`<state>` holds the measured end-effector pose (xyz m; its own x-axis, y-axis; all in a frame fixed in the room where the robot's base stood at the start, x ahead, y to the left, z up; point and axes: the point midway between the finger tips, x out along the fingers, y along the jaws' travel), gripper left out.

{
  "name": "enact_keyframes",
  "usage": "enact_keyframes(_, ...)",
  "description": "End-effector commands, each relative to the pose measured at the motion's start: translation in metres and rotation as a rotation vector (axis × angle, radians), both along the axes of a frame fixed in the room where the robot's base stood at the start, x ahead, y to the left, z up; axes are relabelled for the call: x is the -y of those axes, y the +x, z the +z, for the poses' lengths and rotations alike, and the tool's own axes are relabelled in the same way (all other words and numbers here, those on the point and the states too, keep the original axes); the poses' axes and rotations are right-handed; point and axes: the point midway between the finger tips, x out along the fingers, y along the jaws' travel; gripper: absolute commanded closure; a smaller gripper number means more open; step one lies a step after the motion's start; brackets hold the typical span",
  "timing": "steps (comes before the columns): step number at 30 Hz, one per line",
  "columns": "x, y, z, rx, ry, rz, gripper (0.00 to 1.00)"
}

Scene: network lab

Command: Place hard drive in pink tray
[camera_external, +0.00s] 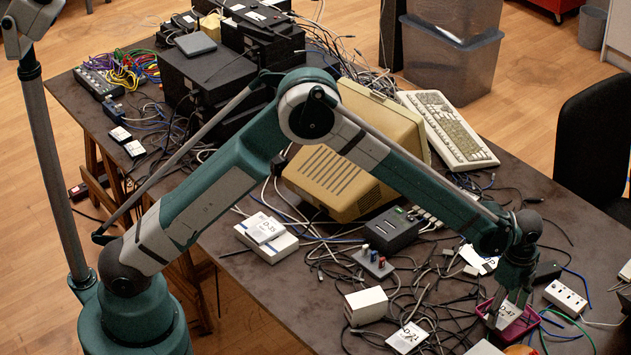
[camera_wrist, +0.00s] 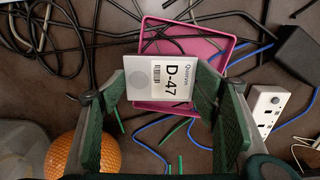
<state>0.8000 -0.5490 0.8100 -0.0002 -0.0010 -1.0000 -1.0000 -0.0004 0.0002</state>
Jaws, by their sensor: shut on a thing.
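My gripper (camera_external: 512,282) is shut on a hard drive (camera_external: 509,313), whose white label reads D-47. In the wrist view, the hard drive (camera_wrist: 160,82) sits between the two green finger pads of my gripper (camera_wrist: 160,95), tilted toward the camera. The pink tray (camera_wrist: 215,38) lies behind and below the drive in that view, partly hidden by it. In the external view, the pink tray (camera_external: 529,321) is at the front right of the table, with the drive over it. I cannot tell whether the drive touches the tray floor. Dark cables cross the tray.
A white power strip (camera_external: 566,297) and a black adapter (camera_wrist: 297,50) lie right of the tray. An orange ball (camera_wrist: 101,158) is near it. Loose cables cover much of the table.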

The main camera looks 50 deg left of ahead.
Motion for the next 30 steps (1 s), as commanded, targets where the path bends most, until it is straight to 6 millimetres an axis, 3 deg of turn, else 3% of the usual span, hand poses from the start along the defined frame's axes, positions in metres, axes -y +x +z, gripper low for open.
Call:
enact_keyframes(6,0.000,0.000,-0.005,0.000,0.000,0.000,0.55)
enact_keyframes(7,0.000,0.000,-0.006,0.000,0.000,0.000,0.38)
enact_keyframes(10,0.000,0.000,-0.005,0.000,0.000,0.000,0.25)
enact_keyframes(23,0.000,0.000,-0.003,0.000,0.000,0.000,0.25)
enact_keyframes(30,0.000,0.000,0.012,0.000,0.000,0.000,0.25)
